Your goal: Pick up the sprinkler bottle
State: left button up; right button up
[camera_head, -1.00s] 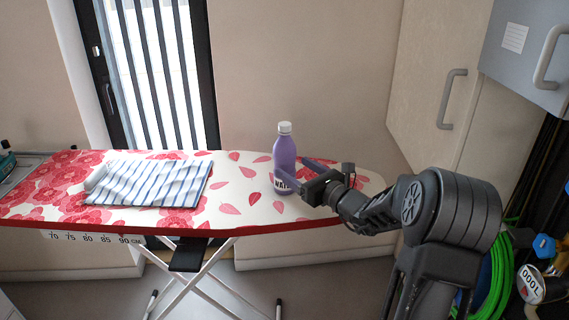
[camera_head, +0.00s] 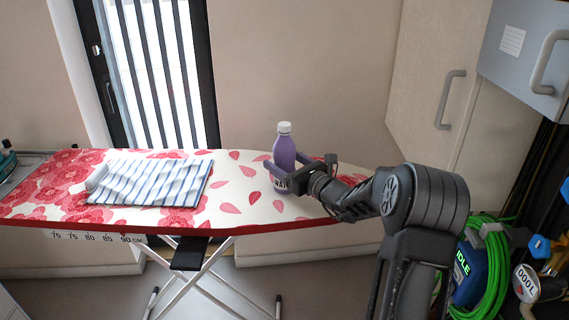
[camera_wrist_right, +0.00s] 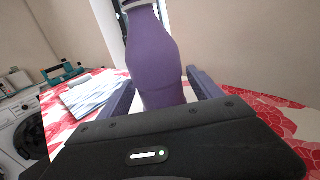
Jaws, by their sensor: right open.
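The sprinkler bottle (camera_head: 284,153) is purple with a white cap and a dark-lettered label low on its body. It stands upright on the ironing board (camera_head: 232,207), right of the folded striped cloth. My right gripper (camera_head: 284,172) is open at the bottle, with one finger on each side of it. In the right wrist view the bottle (camera_wrist_right: 152,60) stands between the two spread fingers; its cap is cut off by the top edge. Whether the fingers touch it I cannot tell. The gripper hides part of the label. My left gripper is not in view.
The folded striped cloth (camera_head: 150,182) lies on the board's left half. A wall stands close behind the board. A beige cabinet (camera_head: 430,90) and a green coiled hose (camera_head: 492,275) are at the right. A washing machine (camera_wrist_right: 18,128) shows in the wrist view.

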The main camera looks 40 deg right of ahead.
jog(key=shift+c, duration=0.2)
grip_shut()
dwell(0.7)
